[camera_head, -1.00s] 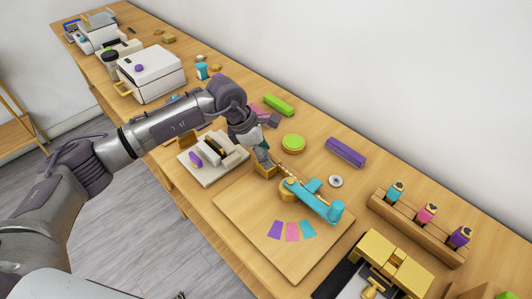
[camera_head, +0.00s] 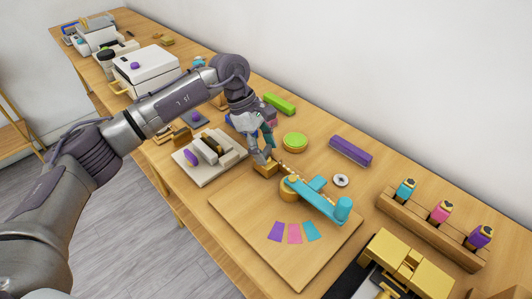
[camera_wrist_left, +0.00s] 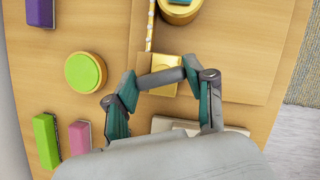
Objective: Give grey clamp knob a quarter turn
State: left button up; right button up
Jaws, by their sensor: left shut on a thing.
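The grey clamp knob (camera_wrist_left: 161,78) shows in the left wrist view as a short grey bar above a small gold block (camera_wrist_left: 158,90). My left gripper (camera_wrist_left: 160,82) has one finger at each end of the knob and is shut on it. In the head view the left gripper (camera_head: 262,157) reaches down to the gold block (camera_head: 265,169), at the far edge of a wooden board (camera_head: 250,225). The knob is hard to make out there, being small and largely covered by the fingers. My right gripper is not in view.
A turquoise lever arm (camera_head: 318,201) on a gold round base stands beside the block. A white tray (camera_head: 205,178) lies left of the gripper, and a green-topped round tin (camera_head: 295,140) lies behind it. A purple block (camera_head: 350,151) and a wooden bottle rack (camera_head: 430,228) are further right.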

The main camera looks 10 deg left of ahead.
pick_arm(q)
jog(key=shift+r, duration=0.1)
jog(key=shift+w+m, duration=0.1)
jog(key=shift+m, duration=0.2)
jog(key=shift+f+m+g+b, duration=0.25)
jog(key=shift+m+g+b, duration=0.25)
jog(key=shift+m+b, duration=0.7)
jog(key=shift+r+m+y, duration=0.2)
jog(key=shift+m+y, duration=0.1)
jog(key=shift+m, duration=0.1)
jog(key=o, duration=1.1)
